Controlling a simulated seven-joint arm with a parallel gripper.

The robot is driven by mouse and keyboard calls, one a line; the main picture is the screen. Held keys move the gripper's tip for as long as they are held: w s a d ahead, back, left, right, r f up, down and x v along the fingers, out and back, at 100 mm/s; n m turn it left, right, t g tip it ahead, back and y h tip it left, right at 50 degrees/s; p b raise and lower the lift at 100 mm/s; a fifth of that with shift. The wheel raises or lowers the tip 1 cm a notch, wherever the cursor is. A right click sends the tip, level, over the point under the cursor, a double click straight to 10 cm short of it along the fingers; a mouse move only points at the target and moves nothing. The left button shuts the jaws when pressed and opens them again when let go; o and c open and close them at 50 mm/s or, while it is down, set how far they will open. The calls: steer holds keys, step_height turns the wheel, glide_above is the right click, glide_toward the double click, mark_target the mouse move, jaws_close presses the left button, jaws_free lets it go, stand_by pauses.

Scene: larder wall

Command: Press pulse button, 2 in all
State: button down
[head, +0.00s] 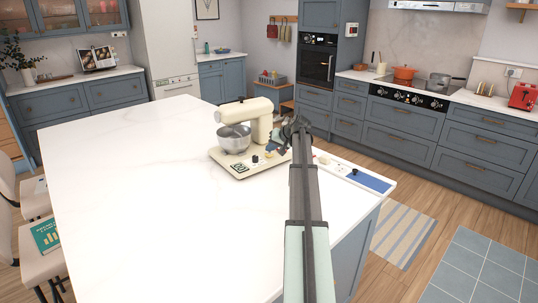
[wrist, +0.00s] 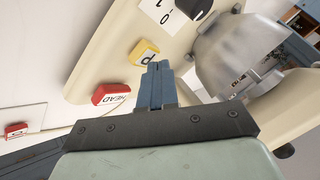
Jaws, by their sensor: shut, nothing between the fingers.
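A cream stand mixer (head: 262,122) with a steel bowl (head: 235,142) stands on the white island. In the wrist view its cream base shows a yellow button marked P (wrist: 144,52) and a red button marked HEAD (wrist: 111,94). My gripper (wrist: 157,66) is shut, with nothing between its fingers. Its tips are right beside the yellow button's lower right edge; I cannot tell whether they touch it. In the head view my gripper (head: 285,145) is at the mixer's right side, and the buttons there are hidden or too small to tell.
The steel bowl (wrist: 235,50) is close to the right of my fingers in the wrist view. Another red button (wrist: 15,130) lies at the left. A pale tray with a blue panel (head: 368,180) lies right of my arm. The island's left part (head: 120,190) is clear.

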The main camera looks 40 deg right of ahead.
mark_target(271, 154)
steer(key=shift+r, duration=0.55)
steer(key=shift+r, duration=0.1)
steer(key=shift+r, duration=2.4)
stand_by(0.8)
step_height(271, 154, up, 4)
steer(key=shift+f, duration=0.1)
steer(key=shift+f, duration=0.1)
stand_by(0.3)
steer(key=shift+f, duration=4.3)
steer(key=shift+f, duration=0.4)
